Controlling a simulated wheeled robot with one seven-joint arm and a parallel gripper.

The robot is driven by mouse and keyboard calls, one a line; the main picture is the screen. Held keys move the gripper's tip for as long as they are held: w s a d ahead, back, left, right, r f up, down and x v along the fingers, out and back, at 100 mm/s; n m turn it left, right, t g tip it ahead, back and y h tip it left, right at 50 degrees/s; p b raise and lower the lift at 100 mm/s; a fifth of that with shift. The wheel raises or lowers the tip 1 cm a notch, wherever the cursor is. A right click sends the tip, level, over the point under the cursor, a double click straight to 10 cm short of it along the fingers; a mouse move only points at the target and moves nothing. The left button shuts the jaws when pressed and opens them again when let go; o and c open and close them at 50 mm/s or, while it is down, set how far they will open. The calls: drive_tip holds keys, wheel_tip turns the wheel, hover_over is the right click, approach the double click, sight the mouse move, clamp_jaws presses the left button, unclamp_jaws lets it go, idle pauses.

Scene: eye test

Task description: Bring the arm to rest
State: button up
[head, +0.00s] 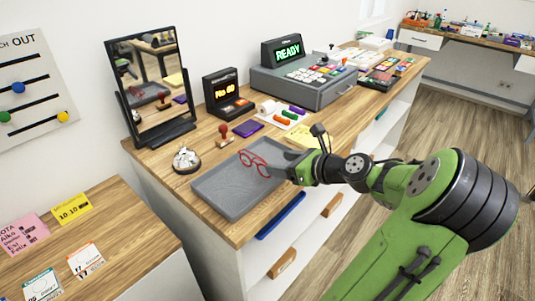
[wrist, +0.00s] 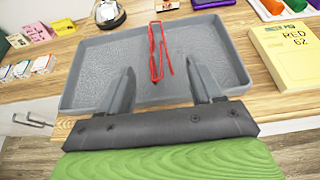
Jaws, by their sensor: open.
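My gripper (wrist: 160,88) is open over the near side of a grey tray (wrist: 85,75), its two fingers apart with nothing held between them. In the head view my gripper (head: 292,173) hangs at the tray's right end, and my green arm reaches in from the lower right. The grey tray (head: 218,194) lies on the wooden counter. Red glasses (head: 250,160) rest in the tray; in the wrist view the red glasses (wrist: 163,45) show ahead of the fingertips, apart from them.
A bell (head: 186,158), a red-handled stamp (head: 224,134) and a mirror (head: 148,85) stand near the tray. A yellow pad (wrist: 290,50) lies to its right. A cash register (head: 302,80) and a small display (head: 226,92) stand farther back. The floor (head: 460,130) at right is clear.

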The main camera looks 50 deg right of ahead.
drive_tip(key=p+v, duration=0.1)
drive_tip(key=v, duration=0.3)
idle(0.4)
drive_tip(key=w+a+n+g, duration=0.1)
drive_tip(key=a+n, duration=0.1)
drive_tip(key=a, duration=0.1)
drive_tip(key=w+a+n+g+y+p, duration=0.1)
drive_tip(key=w+a+n+g, duration=0.1)
drive_tip(key=a+n, duration=0.1)
drive_tip(key=w+a+f+n+g+y+p, duration=0.1)
drive_tip(key=w+a+n, duration=0.1)
drive_tip(key=a+n, duration=0.1)
drive_tip(key=shift+a+g, duration=0.3)
drive_tip(key=shift+a, duration=0.2)
drive_tip(key=s+a+r+n+g+h+p, duration=0.1)
drive_tip(key=s+a+r+n+g+p, duration=0.2)
drive_tip(key=a+n, duration=0.5)
drive_tip(key=s+a+r+n+g+h+p, duration=0.1)
drive_tip(key=a+r+n+p, duration=0.1)
drive_tip(key=a+r+n, duration=0.4)
drive_tip(key=s+a+r+n+p, duration=0.3)
drive_tip(key=s+a+n, duration=0.3)
drive_tip(key=s+n, duration=0.3)
drive_tip(key=r+n, duration=0.1)
drive_tip(key=n, duration=0.3)
drive_tip(key=shift+r+n+t, duration=0.3)
drive_tip(key=shift+r+t, duration=0.1)
drive_tip(key=shift+w, duration=0.1)
